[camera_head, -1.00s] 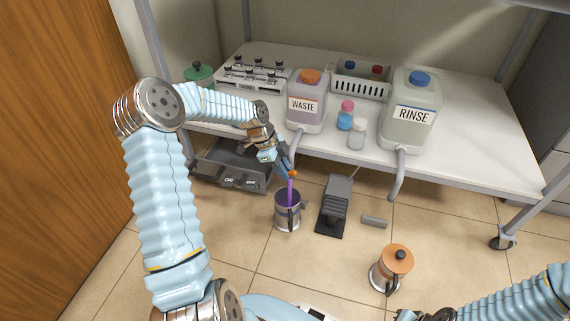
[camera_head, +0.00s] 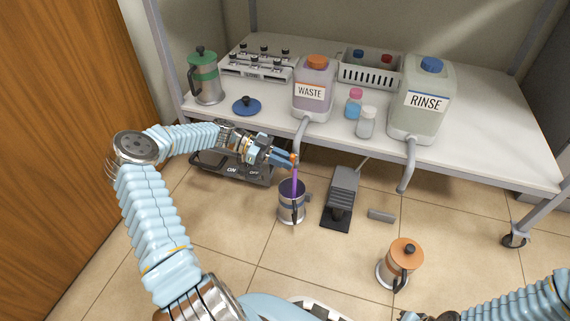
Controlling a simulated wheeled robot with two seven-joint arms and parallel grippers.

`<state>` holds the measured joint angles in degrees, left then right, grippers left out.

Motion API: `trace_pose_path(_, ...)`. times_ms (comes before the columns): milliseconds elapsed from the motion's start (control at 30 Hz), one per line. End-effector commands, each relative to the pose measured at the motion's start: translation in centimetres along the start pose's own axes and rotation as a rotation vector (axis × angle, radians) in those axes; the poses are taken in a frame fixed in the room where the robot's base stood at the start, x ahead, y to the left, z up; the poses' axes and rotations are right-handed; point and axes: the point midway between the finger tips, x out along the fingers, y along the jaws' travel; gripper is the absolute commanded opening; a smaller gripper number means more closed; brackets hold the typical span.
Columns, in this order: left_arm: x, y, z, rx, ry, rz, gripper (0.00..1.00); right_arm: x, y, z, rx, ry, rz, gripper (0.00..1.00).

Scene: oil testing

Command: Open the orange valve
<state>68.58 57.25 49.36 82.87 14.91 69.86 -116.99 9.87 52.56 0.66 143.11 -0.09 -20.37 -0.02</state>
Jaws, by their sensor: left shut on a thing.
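The orange valve (camera_head: 294,157) is a small orange piece low on the spout (camera_head: 300,132) of the WASTE container (camera_head: 314,90). My left gripper (camera_head: 288,158) comes in from the left and is shut on the orange valve, with its fingers partly hiding it. A purple stream (camera_head: 294,178) runs down from the valve into an open metal jug (camera_head: 291,207) on the floor below. My right arm shows at the lower right corner, but its fingers are out of view.
The RINSE container (camera_head: 424,102) stands on the shelf with its own spout (camera_head: 407,170) hanging over the edge. A black pedal (camera_head: 341,198) and an orange-lidded pot (camera_head: 401,262) are on the floor. A green-lidded pot (camera_head: 205,82) and blue lid (camera_head: 246,106) sit on the shelf.

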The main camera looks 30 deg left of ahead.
Motion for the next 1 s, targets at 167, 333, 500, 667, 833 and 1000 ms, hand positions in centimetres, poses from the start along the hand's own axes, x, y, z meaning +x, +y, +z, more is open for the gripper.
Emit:
trace_pose_path(167, 0.02, -0.10, 0.34, 0.001, 0.083, -0.004, 0.00, 0.93, 0.36, -0.03, 0.001, 0.002, 0.000, 0.00)
trace_pose_path(333, -0.01, -0.10, 0.29, 0.001, 0.126, -0.003, 0.00, 1.23, 0.47, -0.04, 0.001, 0.003, 0.000, 0.00)
trace_pose_path(500, -0.01, -0.10, 0.26, 0.000, 0.143, -0.003, 0.00, 1.31, 0.50, -0.05, 0.001, 0.004, 0.000, 0.00)
trace_pose_path(667, -0.01, -0.09, 0.23, 0.000, 0.146, -0.003, 0.00, 1.31, 0.50, -0.06, 0.001, 0.004, 0.000, 0.00)
trace_pose_path(833, 0.00, -0.09, 0.24, 0.000, 0.145, -0.003, 0.00, 1.31, 0.50, -0.06, 0.001, 0.004, 0.000, 0.00)
trace_pose_path(1000, 0.02, -0.06, 0.26, 0.000, 0.145, -0.002, 0.28, 1.31, 0.50, -0.05, 0.001, 0.004, 0.000, 0.00)
